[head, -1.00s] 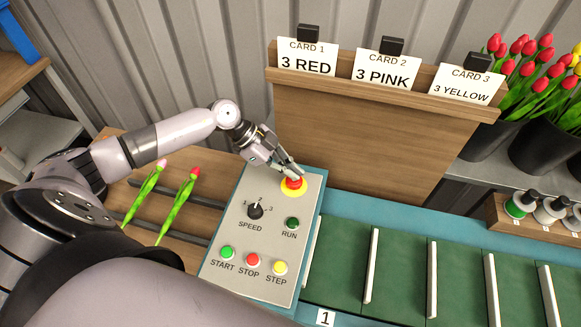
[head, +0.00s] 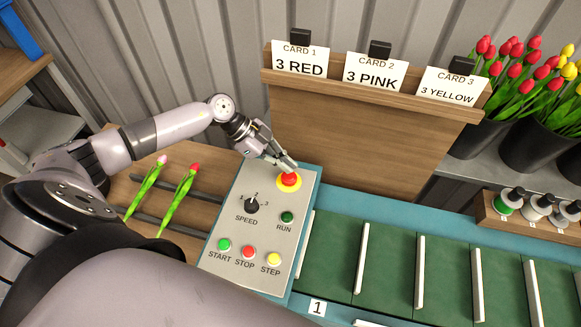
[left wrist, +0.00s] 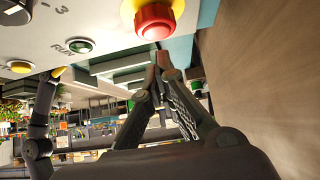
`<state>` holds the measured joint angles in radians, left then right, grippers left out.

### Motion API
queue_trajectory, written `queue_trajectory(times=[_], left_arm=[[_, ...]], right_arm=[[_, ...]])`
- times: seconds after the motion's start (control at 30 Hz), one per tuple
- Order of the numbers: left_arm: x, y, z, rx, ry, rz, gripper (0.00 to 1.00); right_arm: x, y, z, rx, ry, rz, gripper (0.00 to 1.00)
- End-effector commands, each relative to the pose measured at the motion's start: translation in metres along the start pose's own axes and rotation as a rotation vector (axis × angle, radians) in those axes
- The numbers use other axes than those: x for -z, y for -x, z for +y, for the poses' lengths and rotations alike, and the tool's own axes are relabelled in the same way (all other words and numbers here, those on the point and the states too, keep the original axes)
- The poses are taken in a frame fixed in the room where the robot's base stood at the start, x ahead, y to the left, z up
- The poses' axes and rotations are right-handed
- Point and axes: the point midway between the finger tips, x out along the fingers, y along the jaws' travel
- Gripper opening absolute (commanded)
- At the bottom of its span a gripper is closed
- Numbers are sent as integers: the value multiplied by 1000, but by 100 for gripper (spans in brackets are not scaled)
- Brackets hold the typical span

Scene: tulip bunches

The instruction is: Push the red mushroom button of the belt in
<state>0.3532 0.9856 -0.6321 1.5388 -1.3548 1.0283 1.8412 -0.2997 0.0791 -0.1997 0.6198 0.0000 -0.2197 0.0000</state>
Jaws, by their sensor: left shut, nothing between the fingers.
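The red mushroom button (head: 289,179) sits on a yellow ring at the top right of the grey control panel (head: 232,240). My left gripper (head: 292,166) is shut and empty, its fingertips right by the button's upper edge. In the left wrist view the red button (left wrist: 155,20) stands out from the panel, and the closed fingertips (left wrist: 165,60) are close to its dome. I cannot tell whether they touch it. My right gripper is not in view.
The panel also carries a speed knob (head: 251,205), a dark green RUN lamp (head: 287,217) and START, STOP and STEP buttons. The green belt (head: 390,270) with white slats runs to the right. A wooden card board (head: 350,140) rises behind; two tulips (head: 180,198) lie left.

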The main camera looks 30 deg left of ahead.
Motion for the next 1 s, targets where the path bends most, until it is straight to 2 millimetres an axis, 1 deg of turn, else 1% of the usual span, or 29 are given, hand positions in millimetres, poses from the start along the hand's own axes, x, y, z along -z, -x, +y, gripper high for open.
queue_trajectory(times=[0.03, 0.07, 0.1, 0.3, 0.4, 0.5, 0.6, 0.67, 1.0], left_arm=[[10, 17, -4, 6, -1, 1, 0], [3, 18, -4, 7, -2, -1, 0], [0, 24, -4, 8, -3, -2, 0], [1, 66, -5, 9, -5, 0, 0], [3, 84, -5, 9, -5, 2, 0], [4, 98, -5, 9, -5, 4, 0], [5, 106, -5, 9, -5, 6, 0], [6, 109, -5, 8, -5, 6, 0], [7, 111, -5, 8, -5, 8, 0]], right_arm=[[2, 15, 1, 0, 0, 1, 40], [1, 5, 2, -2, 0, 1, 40], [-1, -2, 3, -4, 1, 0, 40], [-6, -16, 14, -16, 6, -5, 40], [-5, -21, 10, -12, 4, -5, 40], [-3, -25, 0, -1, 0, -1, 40], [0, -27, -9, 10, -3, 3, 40], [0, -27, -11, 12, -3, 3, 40], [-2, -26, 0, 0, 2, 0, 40]])
